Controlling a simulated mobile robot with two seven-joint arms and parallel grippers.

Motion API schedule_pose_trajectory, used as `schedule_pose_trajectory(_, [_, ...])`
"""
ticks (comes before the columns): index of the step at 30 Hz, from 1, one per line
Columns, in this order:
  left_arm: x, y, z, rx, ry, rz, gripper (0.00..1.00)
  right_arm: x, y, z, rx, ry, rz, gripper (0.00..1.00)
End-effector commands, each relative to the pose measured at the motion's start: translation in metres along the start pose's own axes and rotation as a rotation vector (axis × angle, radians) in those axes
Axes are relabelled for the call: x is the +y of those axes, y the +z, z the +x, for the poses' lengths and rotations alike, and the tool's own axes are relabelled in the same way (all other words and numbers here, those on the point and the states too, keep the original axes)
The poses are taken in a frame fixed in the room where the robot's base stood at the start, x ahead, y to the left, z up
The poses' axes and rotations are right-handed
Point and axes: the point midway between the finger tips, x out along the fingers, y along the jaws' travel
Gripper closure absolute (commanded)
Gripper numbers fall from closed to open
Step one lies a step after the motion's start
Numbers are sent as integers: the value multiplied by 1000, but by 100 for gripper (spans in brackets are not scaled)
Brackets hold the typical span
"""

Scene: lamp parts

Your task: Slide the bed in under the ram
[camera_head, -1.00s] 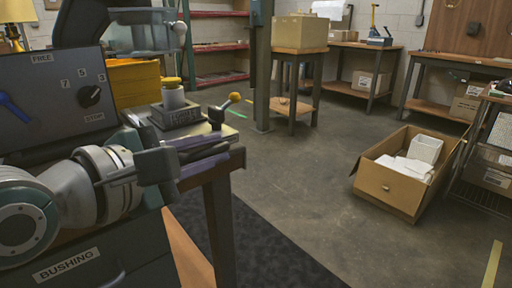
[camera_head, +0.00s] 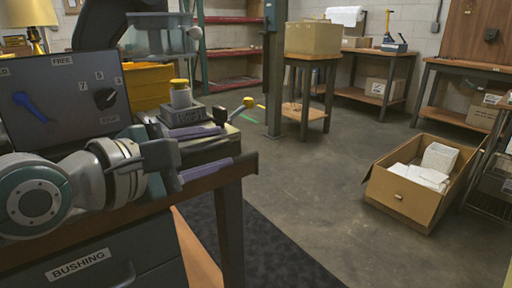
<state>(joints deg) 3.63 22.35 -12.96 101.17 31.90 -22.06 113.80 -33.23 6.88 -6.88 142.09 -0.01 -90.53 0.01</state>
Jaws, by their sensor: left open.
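The press stands at the left, with a dark curved frame (camera_head: 108,22) and a grey, partly see-through head (camera_head: 157,40) that seems to carry the ram. The bed seems to be the low grey block (camera_head: 187,115) below and right of the head; a small grey cylinder with a yellow top (camera_head: 181,93) stands on it. A lever with a yellow ball knob (camera_head: 248,102) reaches out to its right. My left gripper (camera_head: 236,146) is open in front of the bed, its long fingers pointing right. It hides part of the bed's front; contact is not clear. My right gripper is not in view.
A control panel (camera_head: 62,95) with a blue lever and black dial stands behind my left arm. The bench edge (camera_head: 205,187) runs below the gripper. Yellow bins (camera_head: 148,84) stand behind the press. An open cardboard box (camera_head: 408,200) lies on the floor at right. Floor between is clear.

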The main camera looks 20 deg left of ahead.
Motion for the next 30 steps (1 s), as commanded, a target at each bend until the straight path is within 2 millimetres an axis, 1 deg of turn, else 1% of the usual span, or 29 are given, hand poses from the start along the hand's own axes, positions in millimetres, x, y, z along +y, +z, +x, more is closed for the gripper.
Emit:
schedule_pose_trajectory(5, [1, 1, -20, 2, -3, 1, 54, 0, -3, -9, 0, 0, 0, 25])
schedule_pose_trajectory(12, [0, 0, -65, 3, -6, 0, 54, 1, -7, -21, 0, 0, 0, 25])
schedule_pose_trajectory(15, [0, 0, -80, 2, -5, 1, 54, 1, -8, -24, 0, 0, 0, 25])
schedule_pose_trajectory(18, [-1, 0, -90, 2, -5, -1, 54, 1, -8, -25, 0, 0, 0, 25])
schedule_pose_trajectory(23, [0, 0, -98, 1, -3, 0, 54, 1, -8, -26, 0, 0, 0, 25])
schedule_pose_trajectory(30, [0, 0, -98, 1, -2, 0, 54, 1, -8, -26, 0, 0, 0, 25])
